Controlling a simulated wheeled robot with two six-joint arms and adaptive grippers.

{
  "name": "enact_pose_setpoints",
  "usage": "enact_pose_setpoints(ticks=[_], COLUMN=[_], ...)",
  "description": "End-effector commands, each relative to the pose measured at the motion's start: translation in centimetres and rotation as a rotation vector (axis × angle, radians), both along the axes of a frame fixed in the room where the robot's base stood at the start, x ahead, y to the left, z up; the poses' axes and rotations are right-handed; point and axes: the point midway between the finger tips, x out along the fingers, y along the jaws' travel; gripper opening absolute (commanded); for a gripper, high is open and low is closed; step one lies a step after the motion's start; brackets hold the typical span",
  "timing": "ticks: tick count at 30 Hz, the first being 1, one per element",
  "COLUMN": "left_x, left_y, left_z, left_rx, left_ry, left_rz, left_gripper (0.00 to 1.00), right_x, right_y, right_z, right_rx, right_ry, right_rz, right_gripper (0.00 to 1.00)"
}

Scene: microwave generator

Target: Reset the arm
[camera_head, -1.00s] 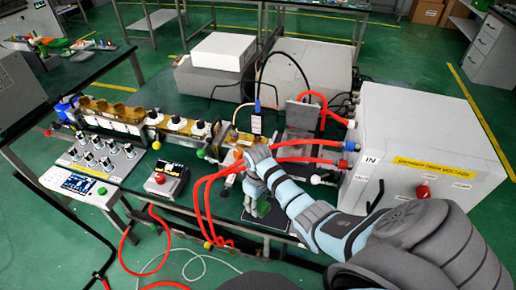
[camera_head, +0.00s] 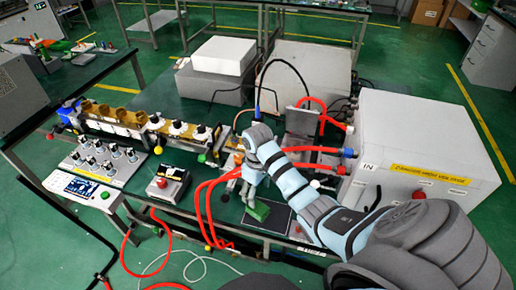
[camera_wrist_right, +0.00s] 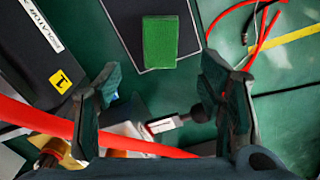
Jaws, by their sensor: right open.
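My right arm comes in from the lower right in the head view, and my right gripper (camera_head: 249,194) points down just over the table's front part. In the right wrist view its two fingers are spread wide, and the gripper (camera_wrist_right: 160,80) is empty. A green block (camera_head: 258,211) lies on a dark pad (camera_head: 281,218) just beyond the fingertips. In the right wrist view the green block (camera_wrist_right: 160,42) shows ahead of the fingers, apart from them, on the dark pad with a light border. My left gripper is not in view.
A white cabinet (camera_head: 420,140) with a yellow label stands at the right. Red hoses (camera_head: 208,190) loop close left of my gripper. A golden waveguide row (camera_head: 135,118), a knob panel (camera_head: 103,162) and a small meter box (camera_head: 168,183) stand to the left.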

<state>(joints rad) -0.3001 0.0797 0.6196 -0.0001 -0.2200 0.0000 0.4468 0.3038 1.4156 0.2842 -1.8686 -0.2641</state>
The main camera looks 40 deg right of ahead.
Motion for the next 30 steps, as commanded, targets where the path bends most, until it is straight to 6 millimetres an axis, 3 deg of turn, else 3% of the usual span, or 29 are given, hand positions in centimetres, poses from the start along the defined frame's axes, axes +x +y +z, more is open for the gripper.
enact_pose_setpoints(ticks=[3, 6, 23, 26, 30], left_x=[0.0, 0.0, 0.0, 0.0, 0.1], left_y=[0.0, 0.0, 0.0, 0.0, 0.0], left_z=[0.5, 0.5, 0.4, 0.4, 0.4], left_rx=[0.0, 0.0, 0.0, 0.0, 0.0], left_ry=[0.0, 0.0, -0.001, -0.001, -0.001], left_rz=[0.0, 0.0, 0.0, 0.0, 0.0], left_gripper=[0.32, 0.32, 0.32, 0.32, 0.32], right_x=[0.0, 0.0, -0.4, -2.3, -7.2], right_y=[0.0, 0.0, 0.2, 1.1, 3.3], right_z=[2.3, 3.0, 2.6, 0.7, -2.2], right_rx=[0.0, 0.001, -0.003, -0.023, -0.052], right_ry=[-0.001, 0.001, -0.001, -0.023, -0.095], right_rz=[0.0, -0.001, 0.001, 0.003, -0.003], right_gripper=[0.62, 0.62, 0.62, 0.62, 0.62])
